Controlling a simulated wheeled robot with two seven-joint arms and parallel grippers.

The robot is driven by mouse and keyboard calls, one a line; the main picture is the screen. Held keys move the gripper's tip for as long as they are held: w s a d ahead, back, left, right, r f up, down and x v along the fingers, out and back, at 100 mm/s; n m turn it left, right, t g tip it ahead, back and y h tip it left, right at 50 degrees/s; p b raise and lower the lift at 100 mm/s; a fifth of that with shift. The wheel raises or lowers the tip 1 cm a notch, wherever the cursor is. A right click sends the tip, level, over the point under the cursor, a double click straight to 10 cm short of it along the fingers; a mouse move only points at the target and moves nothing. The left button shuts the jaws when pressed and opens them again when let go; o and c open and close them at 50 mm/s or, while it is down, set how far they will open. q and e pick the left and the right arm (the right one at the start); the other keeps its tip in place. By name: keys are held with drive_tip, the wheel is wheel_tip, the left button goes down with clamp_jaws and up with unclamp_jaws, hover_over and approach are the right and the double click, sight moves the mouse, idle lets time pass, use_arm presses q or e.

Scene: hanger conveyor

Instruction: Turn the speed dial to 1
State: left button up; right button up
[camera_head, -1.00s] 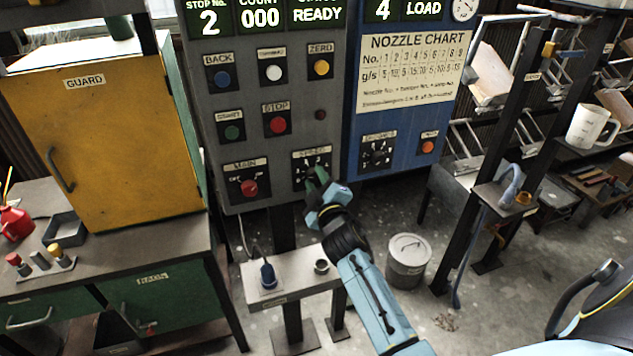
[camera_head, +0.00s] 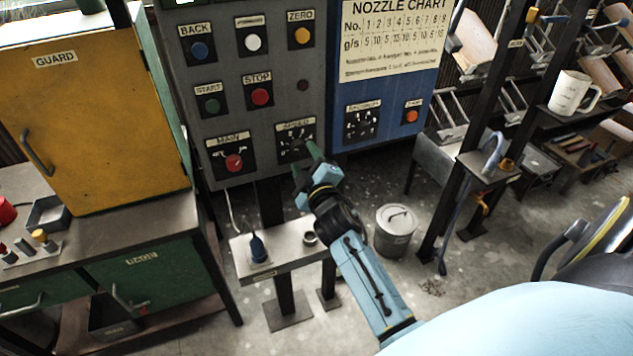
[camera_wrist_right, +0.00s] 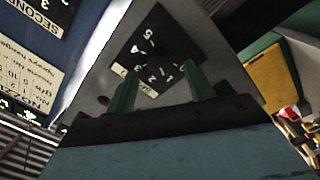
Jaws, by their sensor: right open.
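The speed dial (camera_head: 296,141) is a black knob on a square black plate with white numbers, low on the grey control panel. My right gripper's fingers hide part of it in the head view. In the right wrist view the dial (camera_wrist_right: 163,52) lies ahead, in line with the gap between the fingers. Its pointer is too dark to read. My right gripper (camera_head: 306,165) is open, with its two green fingers (camera_wrist_right: 160,75) spread to either side of the dial's lower part. Whether they touch the knob I cannot tell. My left gripper is out of view.
The red main switch (camera_head: 234,162) sits left of the dial, and the red stop button (camera_head: 261,96) is above. A blue panel with another black dial (camera_head: 361,121) adjoins on the right. A small shelf (camera_head: 283,255) stands below, with a lidded bin (camera_head: 396,230) beside it.

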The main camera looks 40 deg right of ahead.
drive_tip(key=v, duration=1)
drive_tip(key=shift+s+b, duration=0.3)
drive_tip(key=shift+s, duration=0.05)
drive_tip(key=shift+a, duration=0.1)
